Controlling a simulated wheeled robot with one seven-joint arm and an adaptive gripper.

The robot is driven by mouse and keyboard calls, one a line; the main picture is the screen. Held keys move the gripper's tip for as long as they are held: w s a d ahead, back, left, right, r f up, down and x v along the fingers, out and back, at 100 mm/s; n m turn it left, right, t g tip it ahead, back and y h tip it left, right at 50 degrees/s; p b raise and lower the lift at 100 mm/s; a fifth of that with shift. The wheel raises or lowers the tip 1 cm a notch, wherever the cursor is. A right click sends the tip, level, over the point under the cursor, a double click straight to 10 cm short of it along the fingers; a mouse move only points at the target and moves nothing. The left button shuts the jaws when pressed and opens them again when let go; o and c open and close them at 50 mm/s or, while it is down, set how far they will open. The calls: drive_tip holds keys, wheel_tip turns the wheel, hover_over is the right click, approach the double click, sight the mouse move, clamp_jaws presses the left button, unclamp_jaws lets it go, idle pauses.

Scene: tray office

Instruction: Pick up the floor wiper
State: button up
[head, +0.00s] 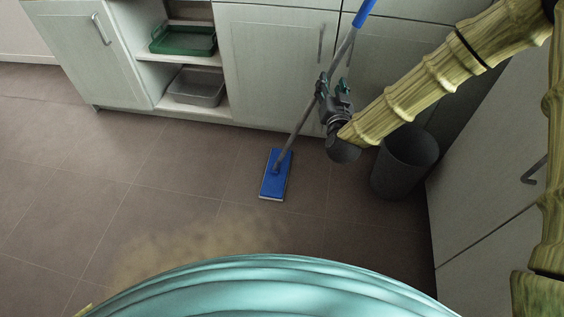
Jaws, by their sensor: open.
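The floor wiper has a flat blue head (275,174) on the tiled floor and a long grey pole (303,121) with a blue upper grip (364,12). It leans up and to the right against the cabinet fronts. My gripper (327,92) is at the middle of the pole, with its fingers pointing up and left. The fingers are open, and the pole passes at or between them. I cannot tell whether they touch it. The arm comes in from the upper right.
A dark bin (404,163) stands on the floor right of the wiper, below my arm. White cabinets (270,65) line the back, with an open shelf holding a green tray (183,41) and a grey tray (196,87). A brownish stain (190,245) marks the floor. The left floor is clear.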

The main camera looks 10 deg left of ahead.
sight(328, 79)
drive_tip(key=b+x, duration=0.2)
drive_tip(key=x, duration=0.2)
drive_tip(key=shift+w+a+f, duration=0.1)
drive_tip(key=shift+w+a, duration=0.2)
drive_tip(key=shift+w, duration=0.3)
clamp_jaws()
